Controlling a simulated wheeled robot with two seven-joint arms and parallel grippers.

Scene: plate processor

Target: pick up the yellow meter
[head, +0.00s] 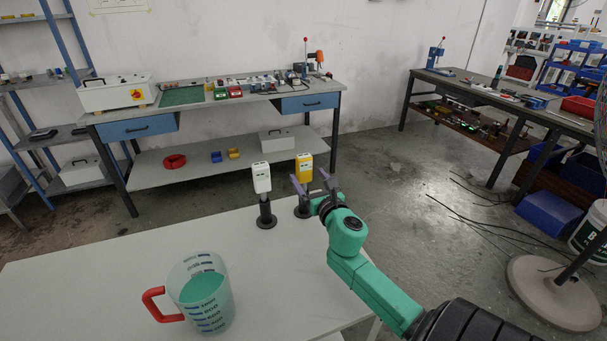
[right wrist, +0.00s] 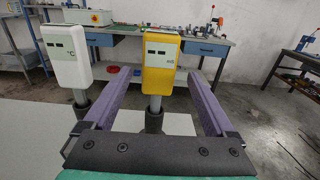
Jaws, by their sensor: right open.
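The yellow meter (head: 303,168) stands upright in a dark round holder (head: 302,209) near the far right edge of the white table. In the right wrist view the yellow meter (right wrist: 160,64) shows its pale front with a small display. My right gripper (head: 315,184) is open at the meter; its purple fingers (right wrist: 159,96) lie on either side of the meter's stem, apart from it. A white meter (head: 261,178) stands upright in its own dark holder (head: 266,215) just left of the yellow one, and also shows in the right wrist view (right wrist: 67,55). My left gripper is not in view.
A measuring jug (head: 203,290) with green contents and a red handle stands at the front of the white table (head: 110,262). Workbenches (head: 235,92) with tools stand beyond. The table's middle is clear.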

